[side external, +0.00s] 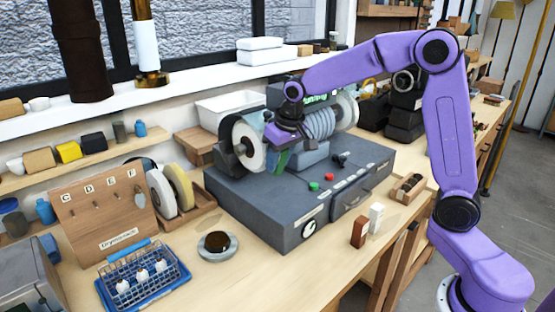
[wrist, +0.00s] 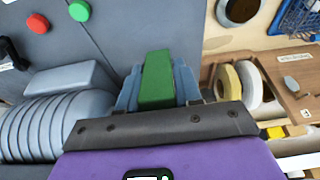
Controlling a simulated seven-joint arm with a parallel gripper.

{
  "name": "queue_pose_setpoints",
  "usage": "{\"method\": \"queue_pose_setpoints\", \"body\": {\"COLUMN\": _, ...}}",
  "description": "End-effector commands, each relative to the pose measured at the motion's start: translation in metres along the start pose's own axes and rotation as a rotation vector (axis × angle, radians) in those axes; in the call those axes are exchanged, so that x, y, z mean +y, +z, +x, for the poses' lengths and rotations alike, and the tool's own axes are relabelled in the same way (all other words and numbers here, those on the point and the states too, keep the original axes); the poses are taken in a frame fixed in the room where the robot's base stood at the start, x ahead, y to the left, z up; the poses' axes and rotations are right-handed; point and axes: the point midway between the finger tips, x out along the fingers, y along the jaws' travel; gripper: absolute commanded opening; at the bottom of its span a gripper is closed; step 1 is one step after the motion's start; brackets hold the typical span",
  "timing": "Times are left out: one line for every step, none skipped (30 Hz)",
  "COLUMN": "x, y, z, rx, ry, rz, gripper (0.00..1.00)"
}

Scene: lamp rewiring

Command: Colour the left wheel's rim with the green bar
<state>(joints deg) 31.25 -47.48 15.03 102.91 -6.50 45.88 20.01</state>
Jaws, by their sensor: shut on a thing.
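The left wheel (side external: 252,157) is a pale disc with a dark hub, on the left end of the grey grinder (side external: 270,205) in the side view. My gripper (side external: 281,148) is just right of this wheel, pointing down. It is shut on the green bar, which shows as a small green piece (side external: 278,160) below the jaws. In the wrist view the green bar (wrist: 157,80) sits between the blue-grey fingers. I cannot tell whether the bar touches the wheel's rim. The wheel is not clearly visible in the wrist view.
The ribbed motor housing (side external: 319,124) is right of my gripper, with the right wheel (side external: 346,110) beyond. Red (side external: 314,186) and green (side external: 329,177) buttons are on the grinder's top. A pegboard (side external: 105,215), a blue basket (side external: 140,278) and a round dish (side external: 217,245) stand left.

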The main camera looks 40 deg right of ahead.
Motion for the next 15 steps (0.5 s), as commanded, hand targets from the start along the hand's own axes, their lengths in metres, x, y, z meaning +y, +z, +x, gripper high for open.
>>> {"method": "queue_pose_setpoints", "body": {"x": 0.0023, "y": -0.0025, "z": -0.001, "rx": 0.008, "ry": 0.001, "rz": 0.005, "gripper": 0.0}}
{"method": "queue_pose_setpoints", "body": {"x": 0.002, "y": -0.0024, "z": -0.0011, "rx": 0.009, "ry": 0.001, "rz": 0.005, "gripper": 0.0}}
{"method": "queue_pose_setpoints", "body": {"x": 0.0015, "y": -0.0023, "z": -0.0011, "rx": 0.009, "ry": 0.002, "rz": 0.006, "gripper": 0.0}}
{"method": "queue_pose_setpoints", "body": {"x": 0.0009, "y": -0.0021, "z": -0.0011, "rx": 0.009, "ry": 0.002, "rz": 0.006, "gripper": 0.0}}
{"method": "queue_pose_setpoints", "body": {"x": 0.0002, "y": -0.002, "z": -0.0011, "rx": 0.009, "ry": 0.002, "rz": 0.006, "gripper": 0.0}}
{"method": "queue_pose_setpoints", "body": {"x": -0.001, "y": -0.0016, "z": -0.0011, "rx": 0.009, "ry": 0.002, "rz": 0.005, "gripper": 0.0}}
{"method": "queue_pose_setpoints", "body": {"x": -0.002, "y": -0.0013, "z": -0.0011, "rx": 0.009, "ry": 0.001, "rz": 0.004, "gripper": 0.0}}
{"method": "queue_pose_setpoints", "body": {"x": -0.0029, "y": -0.0011, "z": -0.0011, "rx": 0.009, "ry": 0.001, "rz": 0.003, "gripper": 0.0}}
{"method": "queue_pose_setpoints", "body": {"x": -0.0037, "y": -0.0008, "z": -0.0011, "rx": 0.009, "ry": 0.001, "rz": 0.003, "gripper": 0.0}}
{"method": "queue_pose_setpoints", "body": {"x": -0.0041, "y": -0.0007, "z": -0.0011, "rx": 0.009, "ry": 0.001, "rz": 0.003, "gripper": 0.0}}
{"method": "queue_pose_setpoints", "body": {"x": -0.0041, "y": -0.0006, "z": -0.001, "rx": 0.009, "ry": 0.001, "rz": 0.003, "gripper": 0.0}}
{"method": "queue_pose_setpoints", "body": {"x": -0.0039, "y": -0.0005, "z": -0.001, "rx": 0.009, "ry": 0.001, "rz": 0.003, "gripper": 0.0}}
{"method": "queue_pose_setpoints", "body": {"x": -0.0037, "y": -0.0004, "z": -0.001, "rx": 0.009, "ry": 0.001, "rz": 0.003, "gripper": 0.0}}
{"method": "queue_pose_setpoints", "body": {"x": -0.0032, "y": -0.0002, "z": -0.001, "rx": 0.008, "ry": 0.001, "rz": 0.003, "gripper": 0.0}}
{"method": "queue_pose_setpoints", "body": {"x": -0.0025, "y": 0.0, "z": -0.0009, "rx": 0.008, "ry": 0.001, "rz": 0.004, "gripper": 0.0}}
